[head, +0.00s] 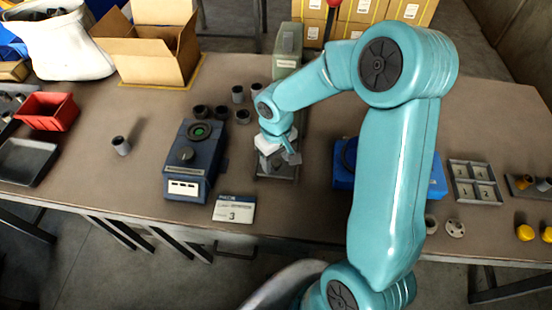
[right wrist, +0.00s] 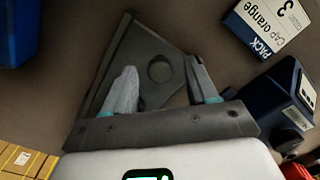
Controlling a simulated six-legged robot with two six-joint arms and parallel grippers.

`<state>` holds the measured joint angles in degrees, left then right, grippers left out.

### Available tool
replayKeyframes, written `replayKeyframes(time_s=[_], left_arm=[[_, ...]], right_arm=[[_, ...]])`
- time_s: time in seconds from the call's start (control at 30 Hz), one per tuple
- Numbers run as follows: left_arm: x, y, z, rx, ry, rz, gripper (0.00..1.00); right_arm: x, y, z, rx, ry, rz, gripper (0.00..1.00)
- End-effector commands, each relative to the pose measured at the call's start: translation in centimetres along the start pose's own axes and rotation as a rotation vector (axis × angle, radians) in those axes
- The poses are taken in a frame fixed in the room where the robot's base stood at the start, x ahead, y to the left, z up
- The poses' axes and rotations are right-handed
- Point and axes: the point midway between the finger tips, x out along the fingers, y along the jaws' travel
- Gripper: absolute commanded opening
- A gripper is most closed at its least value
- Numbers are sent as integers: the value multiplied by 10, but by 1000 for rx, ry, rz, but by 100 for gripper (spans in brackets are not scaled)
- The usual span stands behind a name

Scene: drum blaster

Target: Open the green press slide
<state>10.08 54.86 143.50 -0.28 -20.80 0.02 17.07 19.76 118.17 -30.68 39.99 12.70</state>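The press has a grey-green upper housing (head: 288,45) at the back middle of the bench, and a grey base plate (head: 278,172) lies in front of it. My right gripper (head: 280,158) is over this plate. In the right wrist view my right gripper (right wrist: 163,88) has its two fingers spread apart, with nothing seen between them. Below the fingers is a grey metal plate (right wrist: 143,42) with a round hole. I cannot tell whether the fingers touch it. No slide can be made out clearly; my arm hides part of the press. My left gripper is not in view.
A blue device (head: 182,160) with a green round top stands left of the press, with several dark cups (head: 221,112) behind it. A label card (head: 234,209) lies at the front edge. Another blue unit (head: 343,165) is right, partly behind my arm. An open carton (head: 150,55) stands back left.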

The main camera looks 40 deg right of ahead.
Motion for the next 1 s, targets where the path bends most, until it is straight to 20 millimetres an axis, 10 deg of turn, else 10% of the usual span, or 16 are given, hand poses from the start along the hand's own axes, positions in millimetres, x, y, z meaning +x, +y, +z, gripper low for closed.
replayKeyframes(time_s=[0.37, 1.0], left_arm=[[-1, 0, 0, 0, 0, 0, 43], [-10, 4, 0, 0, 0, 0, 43]], right_arm=[[-10, -2, 1, 0, 2, 1, 57], [-152, -2, 1, 0, 2, 0, 57]])
